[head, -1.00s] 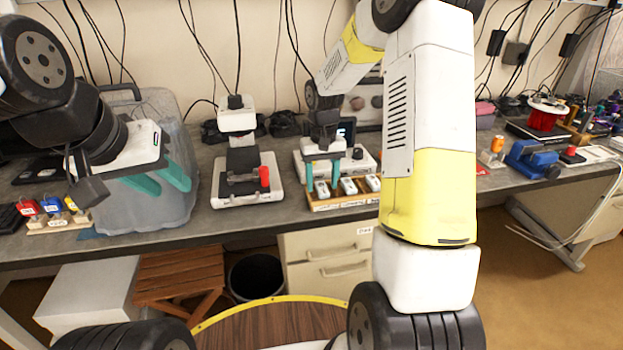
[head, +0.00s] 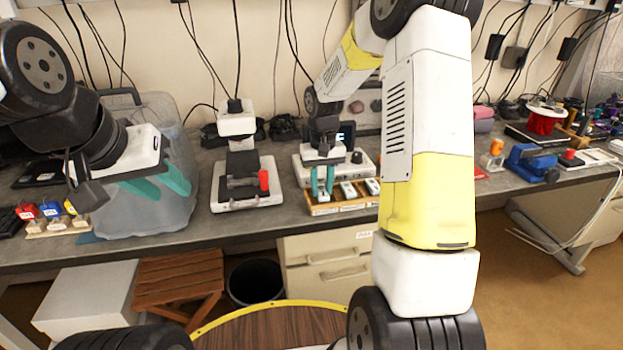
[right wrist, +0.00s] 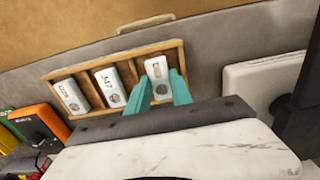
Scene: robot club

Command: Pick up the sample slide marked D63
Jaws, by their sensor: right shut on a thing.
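A wooden rack (head: 340,208) on the bench holds three white slides in a row; it also shows in the right wrist view (right wrist: 130,56). My right gripper (head: 322,190) is shut on the leftmost slide in the head view, which is the rightmost slide (right wrist: 157,68) in the right wrist view. Its mark is too small to read surely. The middle slide (right wrist: 106,86) seems to read J47; the mark on the far slide (right wrist: 71,96) is unclear. The held slide still sits in the rack. My left gripper (head: 174,192) is open and empty before a translucent bin.
The translucent bin (head: 150,218) stands at the left. A white device with a red knob (head: 240,198) is left of the rack, and another white device (head: 362,168) is right behind it. Coloured blocks (head: 50,210) lie at far left. A blue vise (head: 530,163) stands at right.

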